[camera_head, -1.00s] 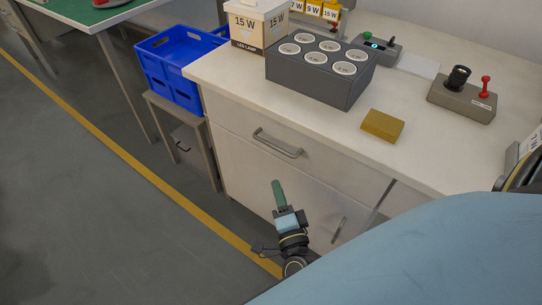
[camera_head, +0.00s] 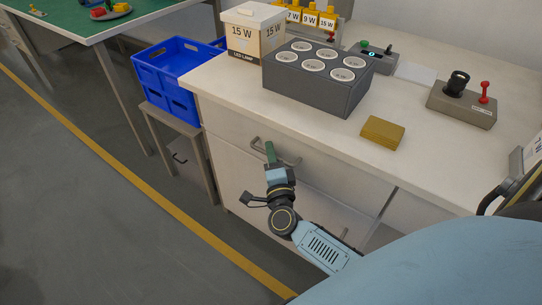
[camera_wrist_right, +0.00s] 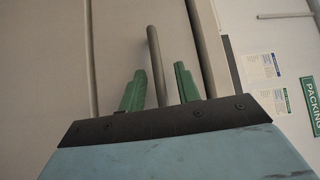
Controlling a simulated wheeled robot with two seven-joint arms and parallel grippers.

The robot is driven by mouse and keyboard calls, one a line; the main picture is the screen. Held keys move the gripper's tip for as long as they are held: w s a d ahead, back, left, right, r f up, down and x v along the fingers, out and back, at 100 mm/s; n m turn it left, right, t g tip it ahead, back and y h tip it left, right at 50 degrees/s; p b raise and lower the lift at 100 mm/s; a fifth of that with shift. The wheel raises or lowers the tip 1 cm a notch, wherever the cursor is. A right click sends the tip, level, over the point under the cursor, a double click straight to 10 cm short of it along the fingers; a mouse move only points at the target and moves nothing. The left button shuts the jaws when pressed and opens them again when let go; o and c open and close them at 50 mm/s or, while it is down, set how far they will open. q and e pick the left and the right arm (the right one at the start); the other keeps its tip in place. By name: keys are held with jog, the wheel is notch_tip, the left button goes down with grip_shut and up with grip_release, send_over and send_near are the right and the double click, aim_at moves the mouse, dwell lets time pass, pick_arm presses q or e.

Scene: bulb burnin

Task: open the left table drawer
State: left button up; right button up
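The left drawer (camera_head: 232,136) is shut in the front of the white table. Its grey bar handle (camera_head: 290,158) is partly behind my right gripper (camera_head: 269,150). In the right wrist view the handle (camera_wrist_right: 154,48) runs between the two green fingers of my right gripper (camera_wrist_right: 160,88). The fingers are apart, one on each side of the bar, with gaps visible. My left gripper is in neither current view.
On the table (camera_head: 430,178) are a dark grey block with several round sockets (camera_head: 312,100), a lamp carton (camera_head: 243,42), a yellow block (camera_head: 383,132) and a switch box (camera_head: 462,106). A blue crate (camera_head: 165,68) stands on a stool to the left.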

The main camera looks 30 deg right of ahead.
jog(key=shift+w, duration=0.1)
jog(key=shift+c, duration=0.3)
grip_shut()
